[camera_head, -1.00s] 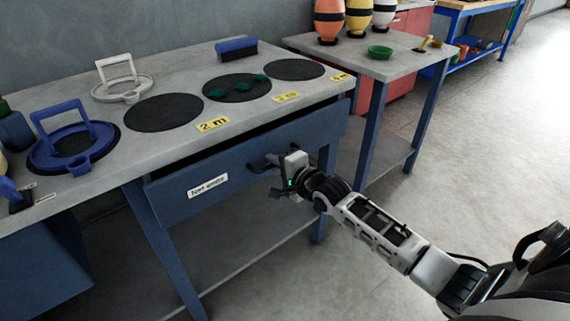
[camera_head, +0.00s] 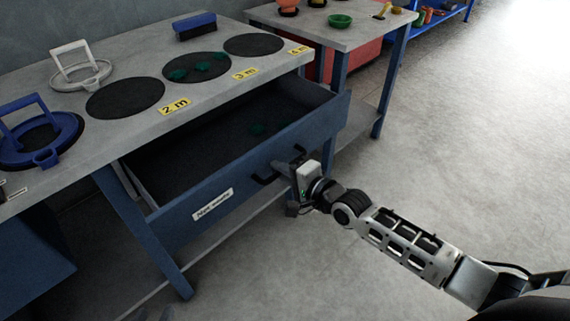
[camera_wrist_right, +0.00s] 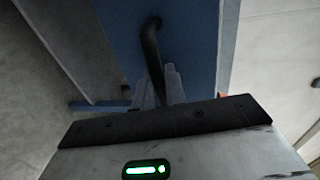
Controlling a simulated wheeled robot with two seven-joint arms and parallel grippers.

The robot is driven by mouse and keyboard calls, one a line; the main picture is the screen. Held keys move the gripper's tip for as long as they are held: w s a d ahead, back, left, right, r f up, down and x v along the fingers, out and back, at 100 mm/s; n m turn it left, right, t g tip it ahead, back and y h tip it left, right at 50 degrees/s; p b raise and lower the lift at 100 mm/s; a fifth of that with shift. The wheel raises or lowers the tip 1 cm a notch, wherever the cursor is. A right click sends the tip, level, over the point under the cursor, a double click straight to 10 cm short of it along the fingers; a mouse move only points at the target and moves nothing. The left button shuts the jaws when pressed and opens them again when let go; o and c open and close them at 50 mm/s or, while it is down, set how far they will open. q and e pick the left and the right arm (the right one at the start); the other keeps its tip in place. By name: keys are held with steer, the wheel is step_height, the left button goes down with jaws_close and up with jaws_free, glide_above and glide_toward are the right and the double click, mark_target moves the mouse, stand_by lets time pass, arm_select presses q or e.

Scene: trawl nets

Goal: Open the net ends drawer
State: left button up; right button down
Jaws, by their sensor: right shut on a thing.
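The blue net ends drawer (camera_head: 235,185) under the grey-topped bench is pulled well out, and its dark inside shows in the head view. A white label is on its front, with blurred lettering. Something dark green (camera_head: 257,129) lies inside. My right gripper (camera_head: 293,169) is at the drawer's black handle (camera_head: 265,180). In the right wrist view, the gripper's fingers (camera_wrist_right: 160,92) are shut on the black bar handle (camera_wrist_right: 152,45), with the blue drawer front (camera_wrist_right: 190,30) behind it. My left gripper does not show clearly in either view.
The bench top (camera_head: 225,90) holds black round mats, yellow length labels, a blue brush (camera_head: 195,26), a white ring-handled tool (camera_head: 80,70) and a blue one (camera_head: 38,135). A second table (camera_head: 350,30) with a green bowl (camera_head: 340,21) stands behind. Floor at the right is clear.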

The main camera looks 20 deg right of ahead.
steer(key=c, duration=1.8)
jaws_free()
arm_select(q)
steer(key=shift+r+p, duration=0.4)
steer(key=shift+p, duration=0.65)
arm_select(e)
steer(key=v, duration=1.6)
arm_select(q)
steer(key=shift+a, duration=0.1)
steer(key=r+p, duration=0.1)
steer(key=p, duration=0.1)
steer(key=shift+a+g+p, duration=0.15)
steer(key=shift+g+p, duration=0.15)
steer(key=shift+p, duration=0.05)
arm_select(e)
steer(key=s+a+f+n+g+h, duration=0.3)
steer(key=s+a+n, duration=0.5)
steer(key=n, duration=0.7)
steer(key=a+f, duration=0.1)
steer(key=a, duration=0.1)
steer(key=shift+a+g, duration=0.3)
steer(key=shift+a, duration=0.05)
